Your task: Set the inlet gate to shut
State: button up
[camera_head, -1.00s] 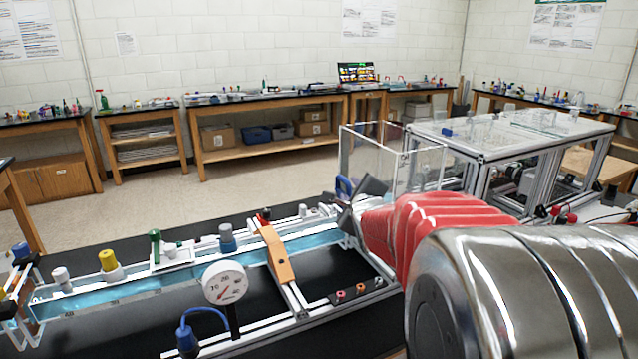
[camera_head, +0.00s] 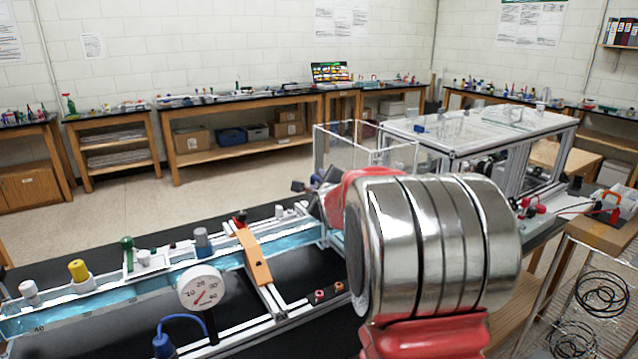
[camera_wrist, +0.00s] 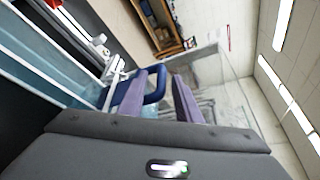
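A blue looped handle (camera_wrist: 158,84), which looks like the inlet gate's handle, stands at the end of the water channel (camera_head: 300,238) beside a clear-walled tank (camera_head: 335,150). My gripper (camera_wrist: 160,92) is open in the wrist view, its two purplish fingers spread apart. The blue loop shows in the gap between them, close to the left finger; I cannot tell whether they touch. In the head view my gripper (camera_head: 308,189) is at the channel's far right end, largely hidden behind my arm, which also covers most of the handle. The gate's position cannot be read.
A round dial gauge (camera_head: 203,288), an orange crosspiece (camera_head: 254,256) and several coloured knobs stand along the channel. A framed bench with a clear top (camera_head: 475,130) is behind my arm. A wire rack (camera_head: 590,310) stands at the right. The floor (camera_head: 120,215) beyond the channel is clear.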

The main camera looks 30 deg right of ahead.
jog(key=shift+w, duration=0.1)
jog(key=shift+c, duration=0.3)
jog(key=shift+d, duration=0.1)
grip_shut()
